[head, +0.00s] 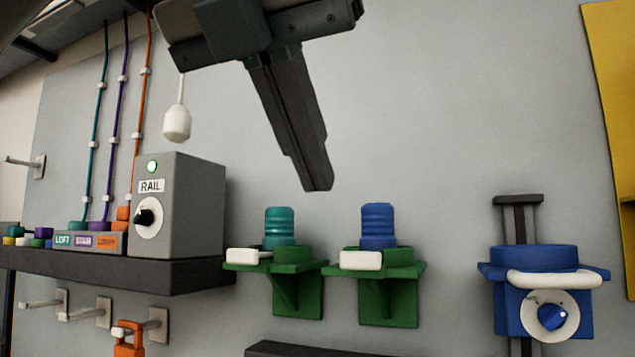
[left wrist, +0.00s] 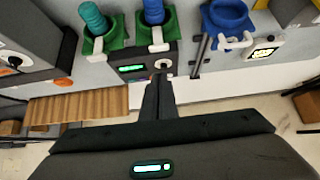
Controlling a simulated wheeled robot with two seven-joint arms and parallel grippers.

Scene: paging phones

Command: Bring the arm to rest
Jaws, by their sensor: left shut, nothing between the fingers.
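My left gripper (head: 318,188) comes in from the top of the head view. Its dark fingers are pressed together and hold nothing. It hangs in front of the grey wall panel, above the two green brackets and apart from them. In the left wrist view the shut fingers (left wrist: 160,80) point toward the wall, below the blue handset in that picture. The teal handset (head: 280,226) and the blue handset (head: 378,226) stand upright in the green brackets (head: 297,285) (head: 393,306). My right gripper is in neither view.
A grey box marked RAIL (head: 190,205) stands on a dark shelf (head: 120,272) at left. A white pull knob (head: 177,122) hangs above it. A blue holder with a dial (head: 540,257) is at right. Hooks (head: 85,312) and an orange item (head: 128,345) are below the shelf.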

